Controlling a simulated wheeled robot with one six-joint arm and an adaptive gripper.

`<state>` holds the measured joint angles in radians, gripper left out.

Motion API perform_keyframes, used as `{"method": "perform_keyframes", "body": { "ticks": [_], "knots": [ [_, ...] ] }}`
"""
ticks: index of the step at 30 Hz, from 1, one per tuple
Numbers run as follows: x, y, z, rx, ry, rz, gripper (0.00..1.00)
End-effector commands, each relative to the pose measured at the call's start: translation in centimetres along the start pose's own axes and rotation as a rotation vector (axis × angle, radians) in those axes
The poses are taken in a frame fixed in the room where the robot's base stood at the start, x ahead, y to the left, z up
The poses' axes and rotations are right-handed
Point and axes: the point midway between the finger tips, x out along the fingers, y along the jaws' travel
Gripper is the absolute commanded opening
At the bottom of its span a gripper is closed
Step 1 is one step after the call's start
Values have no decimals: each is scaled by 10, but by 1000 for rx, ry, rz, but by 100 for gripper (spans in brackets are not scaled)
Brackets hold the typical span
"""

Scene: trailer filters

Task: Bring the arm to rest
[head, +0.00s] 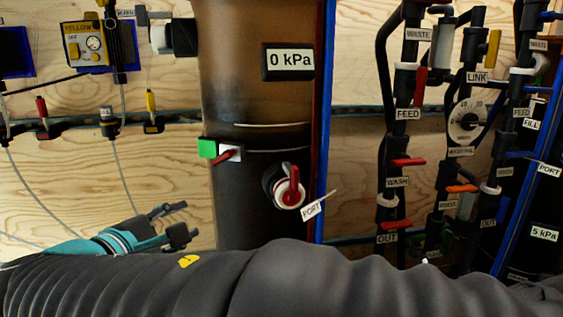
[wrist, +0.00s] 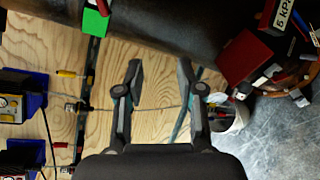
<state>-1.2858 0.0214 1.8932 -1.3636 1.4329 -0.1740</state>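My gripper (head: 178,222) is at the lower left in the head view, in front of the plywood wall and left of the dark tank. Its two fingers are spread apart. The wrist view shows the same gripper (wrist: 158,80) open, with only plywood and a thin grey line seen between the fingers. It holds nothing. My arm (head: 330,280), in a dark ribbed sleeve, lies across the bottom of the head view and hides what is below.
The dark tank (head: 225,95) carries a 0 kPa display (head: 288,62) and a red-handled port valve (head: 290,190). Labelled pipes with valves (head: 408,115) crowd the right. A yellow box (head: 85,43) hangs upper left. Bare plywood (head: 165,170) shows around my gripper.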

Motion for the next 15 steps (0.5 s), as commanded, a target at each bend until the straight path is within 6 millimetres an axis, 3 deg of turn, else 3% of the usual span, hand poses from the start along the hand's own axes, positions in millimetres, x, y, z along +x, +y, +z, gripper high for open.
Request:
{"method": "perform_keyframes", "body": {
  "ticks": [2, 5, 12, 15],
  "knots": [
    [0, -36, -10, 20, 69, -112, 38],
    [6, -77, -6, 82, 123, -269, 38],
    [20, -166, 44, 389, 147, -679, 38],
    [20, -193, 68, 558, 127, -820, 38]
  ]
}}
